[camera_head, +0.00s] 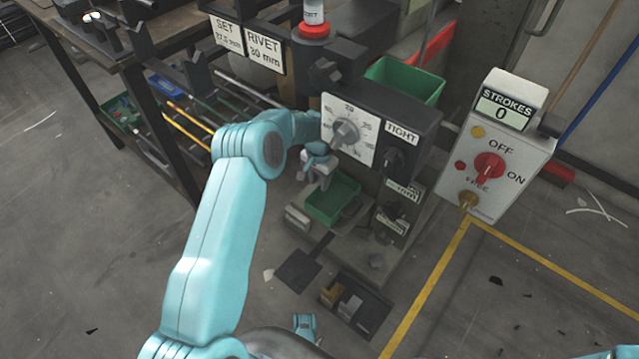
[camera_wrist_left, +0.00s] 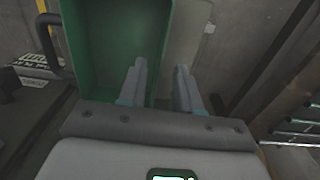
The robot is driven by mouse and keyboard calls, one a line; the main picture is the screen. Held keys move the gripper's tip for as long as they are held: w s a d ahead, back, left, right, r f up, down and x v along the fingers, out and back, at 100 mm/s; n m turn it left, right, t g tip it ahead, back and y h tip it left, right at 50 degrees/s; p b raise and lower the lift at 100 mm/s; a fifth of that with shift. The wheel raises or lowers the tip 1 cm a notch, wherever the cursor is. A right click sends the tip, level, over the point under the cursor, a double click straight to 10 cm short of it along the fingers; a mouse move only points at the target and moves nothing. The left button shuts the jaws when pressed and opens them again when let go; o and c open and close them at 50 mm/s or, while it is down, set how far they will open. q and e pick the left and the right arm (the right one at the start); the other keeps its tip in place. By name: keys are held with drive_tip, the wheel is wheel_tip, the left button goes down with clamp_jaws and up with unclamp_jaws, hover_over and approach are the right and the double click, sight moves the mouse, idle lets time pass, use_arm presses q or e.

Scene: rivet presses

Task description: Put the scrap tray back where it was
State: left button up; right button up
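The scrap tray, a small green open box (camera_head: 333,201), sits low on the base of the press, below the dial panel. My left gripper (camera_head: 318,180) is just above and beside it at its left end in the head view. In the left wrist view the green tray (camera_wrist_left: 110,45) fills the upper left and looks empty. My left fingers (camera_wrist_left: 160,88) are apart, with the tray's right wall between them, one over the inside and one outside. Whether they touch the wall is not clear.
A strokes control box (camera_head: 497,150) is at the right. A dark workbench (camera_head: 130,50) with rods beneath stands at the left.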

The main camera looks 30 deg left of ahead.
use_arm(q)
wheel_tip(320, 180, up, 4)
drive_tip(key=shift+r+p, duration=0.2)
drive_tip(key=shift+p, duration=0.25)
